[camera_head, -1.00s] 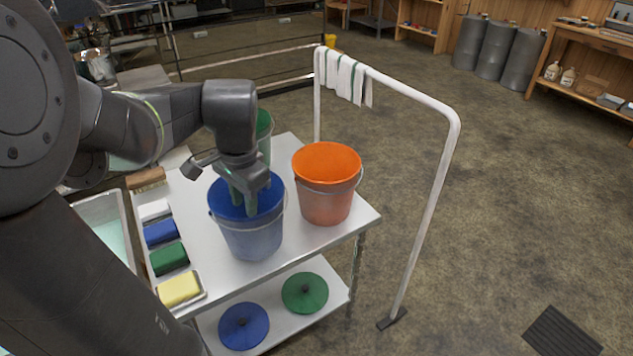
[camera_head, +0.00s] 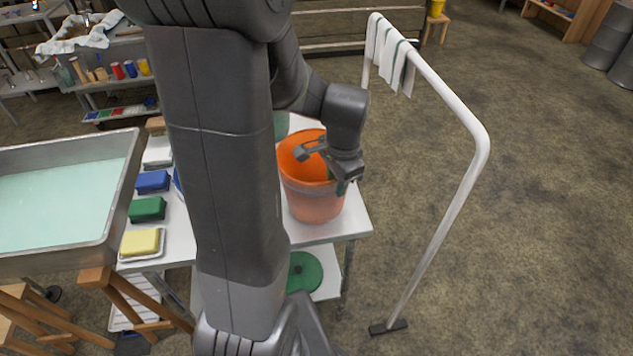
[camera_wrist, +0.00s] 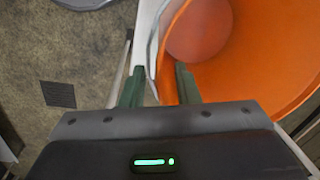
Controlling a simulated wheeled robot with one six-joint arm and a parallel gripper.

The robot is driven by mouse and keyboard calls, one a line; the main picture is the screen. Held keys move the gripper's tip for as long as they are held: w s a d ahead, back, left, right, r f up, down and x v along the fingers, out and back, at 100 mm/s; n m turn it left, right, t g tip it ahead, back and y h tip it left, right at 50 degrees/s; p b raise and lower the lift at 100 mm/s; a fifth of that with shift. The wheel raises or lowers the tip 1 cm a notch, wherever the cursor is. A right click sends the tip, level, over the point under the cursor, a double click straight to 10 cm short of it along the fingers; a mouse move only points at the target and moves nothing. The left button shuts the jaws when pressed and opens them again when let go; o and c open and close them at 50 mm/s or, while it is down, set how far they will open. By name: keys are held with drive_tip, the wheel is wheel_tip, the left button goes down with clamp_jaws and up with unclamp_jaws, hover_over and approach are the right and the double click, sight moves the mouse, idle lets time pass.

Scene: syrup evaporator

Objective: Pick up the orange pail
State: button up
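The orange pail (camera_head: 311,203) stands upright on the white table, open at the top, with an orange inside; it also shows large in the wrist view (camera_wrist: 245,55). My gripper (camera_head: 336,180) is at the right side of its rim, pointing down. In the wrist view my gripper (camera_wrist: 160,85) has its two green fingers apart, with the pail's rim running between them. The right finger is on the inner side and the left one on the outer side. A gap shows between the fingers, and neither clearly presses on the wall.
My arm hides most of the blue pail (camera_head: 177,182). Part of a green pail (camera_head: 281,124) shows behind the orange one. A white rail (camera_head: 455,205) with towels (camera_head: 392,50) stands close on the right. Sponges (camera_head: 147,208) and a basin (camera_head: 121,190) are left.

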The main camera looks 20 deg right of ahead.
drive_tip(key=shift+w+a+f, duration=0.15)
drive_tip(key=shift+f, duration=1.25)
clamp_jaws()
idle(0.4)
